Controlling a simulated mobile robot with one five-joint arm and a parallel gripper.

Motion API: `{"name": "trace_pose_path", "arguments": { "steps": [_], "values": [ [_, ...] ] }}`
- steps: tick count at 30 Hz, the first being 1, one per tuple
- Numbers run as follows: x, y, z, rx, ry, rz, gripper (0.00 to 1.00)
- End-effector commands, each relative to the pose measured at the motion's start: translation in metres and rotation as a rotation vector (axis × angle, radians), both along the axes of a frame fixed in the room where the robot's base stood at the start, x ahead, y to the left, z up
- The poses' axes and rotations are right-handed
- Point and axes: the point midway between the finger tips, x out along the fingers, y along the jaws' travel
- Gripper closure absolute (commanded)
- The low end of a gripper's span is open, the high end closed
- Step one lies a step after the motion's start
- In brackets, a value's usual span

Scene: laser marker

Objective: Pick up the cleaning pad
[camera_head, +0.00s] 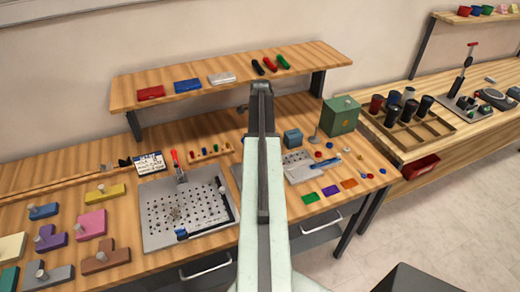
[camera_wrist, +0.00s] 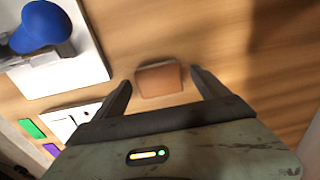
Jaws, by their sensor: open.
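A small brown-orange pad (camera_wrist: 158,82), which looks like the cleaning pad, lies on the wooden bench top in the wrist view. My gripper (camera_wrist: 161,76) is open, with one finger to the left of the pad and one to the right. Both fingers appear apart from it, and I cannot tell the height gap. The pad's near edge is close to the dark gripper body. In the head view I cannot make out the pad; my arm covers the middle of the bench.
In the wrist view a white plate with a blue knob (camera_wrist: 40,27) stands at upper left. A white panel (camera_wrist: 68,122) and green (camera_wrist: 32,128) and purple tags lie at lower left. In the head view a perforated plate (camera_head: 163,233) and a green box (camera_head: 340,116) flank my arm.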

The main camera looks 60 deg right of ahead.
Motion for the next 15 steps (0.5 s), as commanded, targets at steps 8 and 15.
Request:
{"name": "trace_pose_path", "arguments": {
  "steps": [8, 15],
  "values": [
    [0.0003, 0.0002, 0.0023, 0.0, 0.0, 0.001, 0.57],
    [0.0005, 0.0003, 0.0023, 0.0, 0.0, 0.001, 0.82]
  ]
}}
